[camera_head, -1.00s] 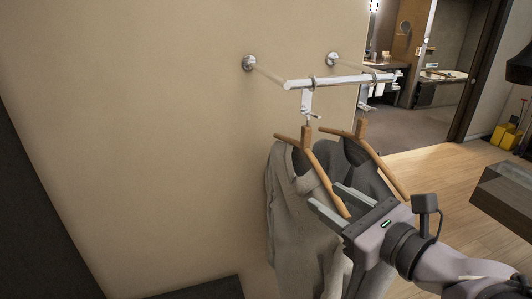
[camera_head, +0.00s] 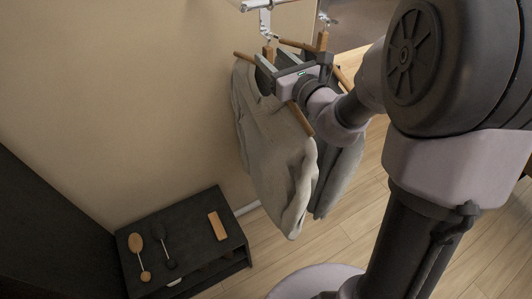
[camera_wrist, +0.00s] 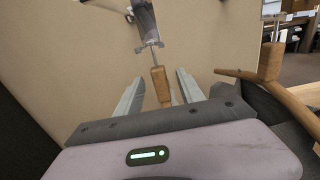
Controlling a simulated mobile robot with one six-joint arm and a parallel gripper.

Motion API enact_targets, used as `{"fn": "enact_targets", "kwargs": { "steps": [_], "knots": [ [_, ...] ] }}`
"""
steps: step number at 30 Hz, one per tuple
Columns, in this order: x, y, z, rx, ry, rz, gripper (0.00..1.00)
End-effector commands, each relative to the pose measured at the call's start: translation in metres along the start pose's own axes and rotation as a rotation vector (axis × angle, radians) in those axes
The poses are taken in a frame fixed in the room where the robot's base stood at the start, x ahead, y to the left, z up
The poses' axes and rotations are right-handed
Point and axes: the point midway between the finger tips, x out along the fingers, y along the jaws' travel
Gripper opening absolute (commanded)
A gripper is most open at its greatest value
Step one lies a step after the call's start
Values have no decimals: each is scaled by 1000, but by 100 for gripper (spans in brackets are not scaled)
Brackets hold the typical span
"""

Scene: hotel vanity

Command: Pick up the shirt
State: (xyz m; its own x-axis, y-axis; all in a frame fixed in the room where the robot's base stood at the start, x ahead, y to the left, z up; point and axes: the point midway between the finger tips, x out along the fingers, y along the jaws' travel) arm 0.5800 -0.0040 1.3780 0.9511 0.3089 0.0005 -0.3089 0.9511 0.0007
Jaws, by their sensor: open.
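The light grey shirt (camera_head: 262,130) hangs on a wooden hanger in the head view, near the wall. My gripper (camera_head: 264,62) is open at the top of this hanger, above the shirt's collar. In the wrist view the wooden hanger neck (camera_wrist: 161,86) stands between the two open fingers of my gripper (camera_wrist: 160,92), with a gap visible on each side. Its metal hook runs up to a metal holder (camera_wrist: 146,25). A second, darker garment (camera_head: 340,172) hangs on another hanger just to the right, partly hidden by my arm.
The metal rail (camera_head: 262,5) is at the top of the head view. The second hanger (camera_wrist: 270,65) is close to the right of my gripper. A low dark bench (camera_head: 190,235) with brushes stands below, at the wall.

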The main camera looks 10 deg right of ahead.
Motion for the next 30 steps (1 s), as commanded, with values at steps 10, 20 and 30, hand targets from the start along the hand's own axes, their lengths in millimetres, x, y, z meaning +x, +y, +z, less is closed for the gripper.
{"fn": "enact_targets", "kwargs": {
  "steps": [10, 20, 30],
  "knots": [
    [16, 0, 0, 0, 0, 0, 44],
    [16, 0, 1, 0, 0, 0, 0],
    [16, 0, 1, 0, 0, 0, 0]
  ]
}}
